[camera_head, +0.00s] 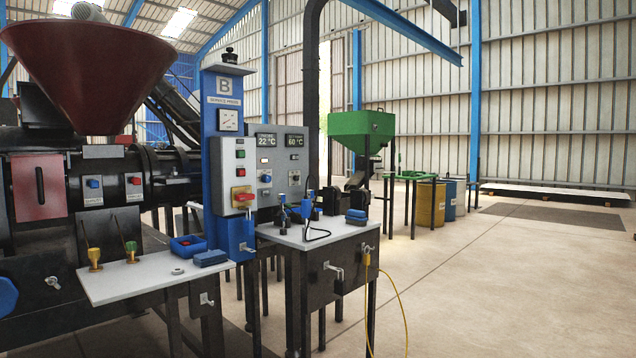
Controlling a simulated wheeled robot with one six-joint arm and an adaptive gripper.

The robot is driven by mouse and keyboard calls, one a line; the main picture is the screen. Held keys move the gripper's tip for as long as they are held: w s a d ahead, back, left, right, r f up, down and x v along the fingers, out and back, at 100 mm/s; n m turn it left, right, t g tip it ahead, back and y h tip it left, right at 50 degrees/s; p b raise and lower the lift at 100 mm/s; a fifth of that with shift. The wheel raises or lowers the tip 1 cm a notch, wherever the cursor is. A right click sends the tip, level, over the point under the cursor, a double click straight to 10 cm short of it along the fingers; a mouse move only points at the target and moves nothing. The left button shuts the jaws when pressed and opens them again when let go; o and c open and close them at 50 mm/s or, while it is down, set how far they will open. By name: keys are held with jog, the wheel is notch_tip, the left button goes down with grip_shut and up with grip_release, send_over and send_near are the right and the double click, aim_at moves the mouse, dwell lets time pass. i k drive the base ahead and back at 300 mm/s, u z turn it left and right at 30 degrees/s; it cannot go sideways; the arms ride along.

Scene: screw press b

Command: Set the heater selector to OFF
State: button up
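The grey control panel (275,168) stands left of centre, to the right of the blue column. It carries small knobs and buttons. One dark knob (265,178) sits low in its middle, and another knob (294,177) on a pale plate is to its right. I cannot tell which is the heater selector. Their labels and pointer positions are too small to read. Two displays at the top read 22 °C (266,141) and 60 °C (294,141). My gripper is not in view.
A pale-topped table (335,236) with dark devices and a blue block (356,216) stands in front of the panel. A white shelf (150,277) juts out at left below the machine with the red hopper (85,75). A yellow cable (397,290) hangs to the floor. The right floor is open.

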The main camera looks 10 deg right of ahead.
aim_at(265, 178)
jog(key=z, duration=0.65)
jog(key=i, duration=0.8)
jog(key=z, duration=0.7)
jog(key=i, duration=1.15)
jog(key=u, duration=1.1)
jog(key=i, duration=0.9)
jog(key=u, duration=1)
